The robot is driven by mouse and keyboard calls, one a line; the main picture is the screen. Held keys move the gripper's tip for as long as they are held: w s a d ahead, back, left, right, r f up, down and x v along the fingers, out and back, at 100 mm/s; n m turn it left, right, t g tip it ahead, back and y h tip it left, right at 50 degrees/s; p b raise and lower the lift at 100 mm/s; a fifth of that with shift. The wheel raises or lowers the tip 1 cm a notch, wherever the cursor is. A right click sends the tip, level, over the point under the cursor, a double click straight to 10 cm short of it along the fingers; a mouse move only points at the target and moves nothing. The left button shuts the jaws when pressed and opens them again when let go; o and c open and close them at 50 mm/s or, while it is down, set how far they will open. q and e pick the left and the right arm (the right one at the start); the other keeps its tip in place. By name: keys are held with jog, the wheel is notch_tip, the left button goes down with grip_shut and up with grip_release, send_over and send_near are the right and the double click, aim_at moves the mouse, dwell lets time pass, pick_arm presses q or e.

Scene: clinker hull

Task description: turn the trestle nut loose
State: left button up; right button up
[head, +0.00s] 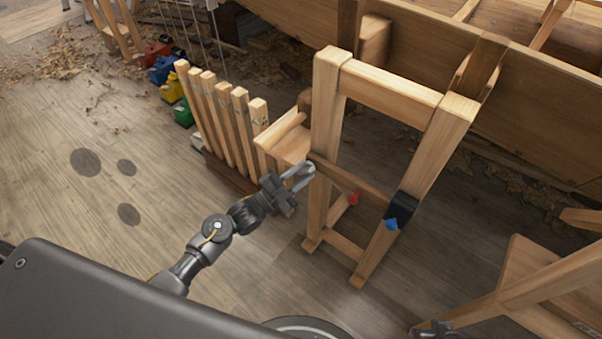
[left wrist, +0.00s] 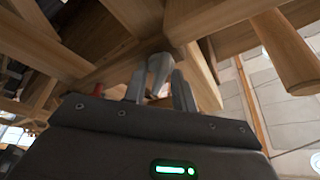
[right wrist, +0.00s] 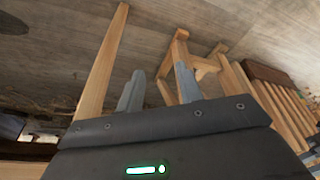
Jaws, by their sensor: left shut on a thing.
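The wooden trestle (head: 395,85) stands upright beside the hull. In the head view the fingers mostly hide this piece. My right gripper (right wrist: 158,88) is open and empty in its wrist view; only a dark part of it shows at the head view's bottom edge.
A rack of upright wooden slats (head: 222,115) stands left of the trestle. Coloured boxes (head: 171,82) stand behind it. The planked hull (head: 420,50) runs along the back right. Another wooden trestle (head: 535,270) is at lower right.

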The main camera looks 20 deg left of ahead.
pick_arm(q)
jog(key=shift+n+t, duration=0.4)
jog(key=shift+n, duration=0.7)
jog(key=shift+n+t+y, duration=0.3)
jog(key=shift+n+y, duration=0.1)
jog(key=shift+n, duration=0.2)
pick_arm(e)
jog(key=shift+d+f, duration=0.3)
jog(key=shift+f, duration=0.15)
jog(key=shift+a, duration=0.1)
pick_arm(q)
jog(key=o, duration=0.6)
jog(key=shift+o, duration=0.2)
pick_arm(e)
jog(key=shift+a+r, duration=0.1)
jog(key=shift+a, duration=0.1)
pick_arm(q)
jog(key=shift+s, duration=0.1)
jog(key=v, duration=1)
jog(key=shift+s+a, duration=0.2)
jog(key=shift+s, duration=0.05)
pick_arm(e)
jog(key=shift+d+r, duration=0.2)
jog(key=shift+r, duration=0.1)
